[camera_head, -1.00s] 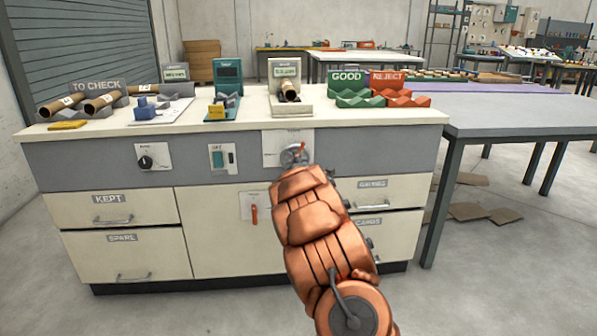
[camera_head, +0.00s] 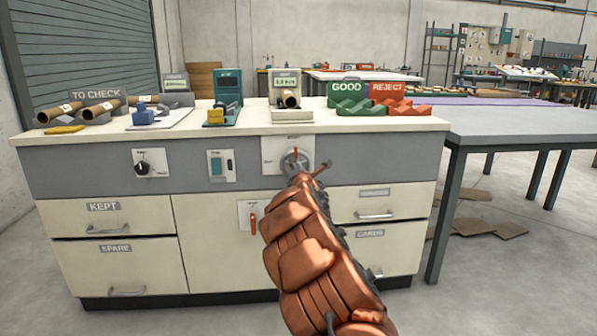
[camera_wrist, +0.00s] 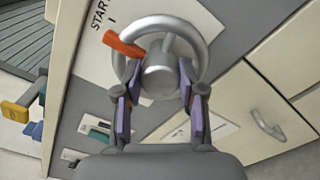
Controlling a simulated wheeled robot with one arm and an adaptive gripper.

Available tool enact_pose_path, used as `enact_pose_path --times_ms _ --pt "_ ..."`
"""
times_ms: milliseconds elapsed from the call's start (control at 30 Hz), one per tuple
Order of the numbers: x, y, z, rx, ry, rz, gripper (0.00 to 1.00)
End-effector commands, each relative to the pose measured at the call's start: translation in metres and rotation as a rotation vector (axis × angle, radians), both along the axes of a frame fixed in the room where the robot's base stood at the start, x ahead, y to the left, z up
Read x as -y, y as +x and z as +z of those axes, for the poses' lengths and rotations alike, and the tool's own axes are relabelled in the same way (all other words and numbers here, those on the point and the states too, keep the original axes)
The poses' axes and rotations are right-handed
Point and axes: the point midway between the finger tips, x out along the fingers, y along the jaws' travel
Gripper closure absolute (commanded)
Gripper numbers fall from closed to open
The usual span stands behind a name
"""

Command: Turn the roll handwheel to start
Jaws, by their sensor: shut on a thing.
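The roll handwheel (camera_head: 296,161) is a grey ring with a hub on a white plate in the cabinet's grey front band. Its red-orange pointer points about straight up in the head view. In the wrist view, the handwheel (camera_wrist: 158,78) fills the upper middle, with the orange pointer (camera_wrist: 125,45) at upper left and the printed word START close beyond it. My gripper (camera_wrist: 157,88) has its two purple-lined fingers on either side of the wheel's hub and near rim, shut on the handwheel. The exact contact points are partly hidden. My arm covers the area below the wheel in the head view.
Left of the handwheel on the same panel are a black knob (camera_head: 143,167) and a teal switch (camera_head: 216,165). A red lever (camera_head: 253,222) is below. Drawers with handles flank my arm. Tubes, gauges and the GOOD (camera_head: 347,92) and REJECT (camera_head: 394,97) racks stand on the countertop.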

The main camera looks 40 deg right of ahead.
Motion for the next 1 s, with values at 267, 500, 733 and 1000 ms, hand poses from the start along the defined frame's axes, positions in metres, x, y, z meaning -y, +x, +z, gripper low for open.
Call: enact_pose_path --times_ms 267,500,733,1000 --pt "0.0024 -0.0021 0.0005 0.001 0.002 -0.005 0.95" --pt "0.0005 -0.0005 0.0002 0.000 0.001 -0.001 0.38" --pt "-0.0004 0.0003 0.0001 0.000 0.001 0.001 0.35" --pt "-0.0041 -0.0048 -0.0006 -0.002 0.001 0.000 0.35"
